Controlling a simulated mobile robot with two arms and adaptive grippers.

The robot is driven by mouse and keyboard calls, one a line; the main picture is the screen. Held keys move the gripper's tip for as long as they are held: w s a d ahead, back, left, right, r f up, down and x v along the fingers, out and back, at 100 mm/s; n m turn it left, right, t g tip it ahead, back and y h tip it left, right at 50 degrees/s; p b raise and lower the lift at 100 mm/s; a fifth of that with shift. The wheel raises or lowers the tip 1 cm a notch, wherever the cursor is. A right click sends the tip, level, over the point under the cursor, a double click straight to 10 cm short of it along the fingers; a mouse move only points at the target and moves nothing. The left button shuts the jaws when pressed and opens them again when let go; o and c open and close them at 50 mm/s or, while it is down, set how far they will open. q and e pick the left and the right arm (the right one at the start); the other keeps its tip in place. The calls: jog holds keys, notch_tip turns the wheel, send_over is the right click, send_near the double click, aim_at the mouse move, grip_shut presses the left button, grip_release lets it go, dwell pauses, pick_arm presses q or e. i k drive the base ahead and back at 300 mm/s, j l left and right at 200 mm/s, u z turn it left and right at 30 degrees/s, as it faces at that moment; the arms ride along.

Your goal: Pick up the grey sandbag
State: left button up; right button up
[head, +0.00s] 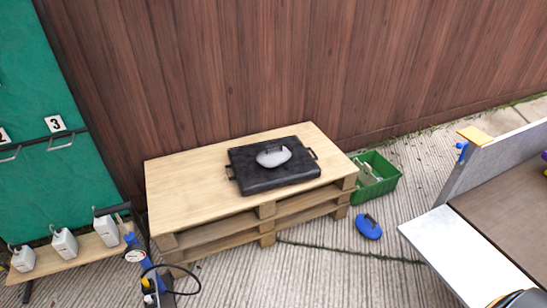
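A light grey, rounded bag with a dark strap or handle on top, seemingly the grey sandbag (273,155), lies on a black tray (290,178) with side handles. The tray rests on the wooden top (190,186) of a stacked-pallet table against the fence. Nothing covers the bag from above. Neither of my grippers can be made out in the head view.
A blue bag (368,227) lies on the ground, right of the pallets. A green crate (388,186) stands behind it. White containers (64,245) stand on a low bench at left. A gauge device (134,256) is near the pallet's front left.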

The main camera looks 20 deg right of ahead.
aim_at(275, 155)
jog(key=i+l+u, duration=0.15)
jog(key=i+l, duration=0.35)
jog(key=i+l+u, duration=0.15)
jog(key=i+l, duration=0.3)
jog(key=i+l+u, duration=0.15)
jog(key=i+l, duration=0.3)
jog(key=l, duration=0.2)
